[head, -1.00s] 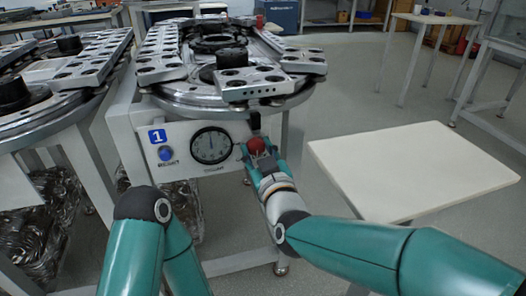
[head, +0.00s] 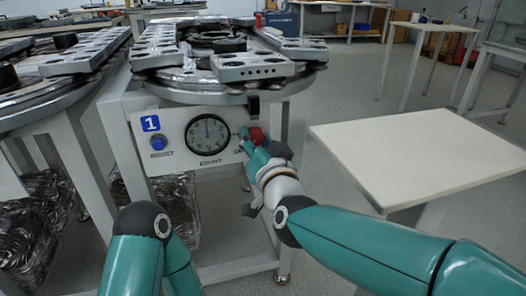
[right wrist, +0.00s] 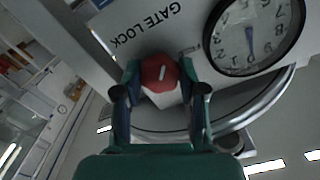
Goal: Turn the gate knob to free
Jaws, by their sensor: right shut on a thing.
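The red gate knob (head: 257,134) sits on the right part of the white front panel, right of the dial. In the right wrist view the knob (right wrist: 160,74) has a short white mark on its face, and the "GATE LOCK" lettering (right wrist: 145,24) beside it appears upside down. My right gripper (head: 262,146) is shut on the knob. In the right wrist view its two fingers (right wrist: 160,84) press on opposite sides of it. In the head view the gripper partly covers the knob and its label. My left gripper is out of view; only my left arm shows at lower left.
A white table (head: 420,155) stands at right, close to my right arm. Open floor lies between.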

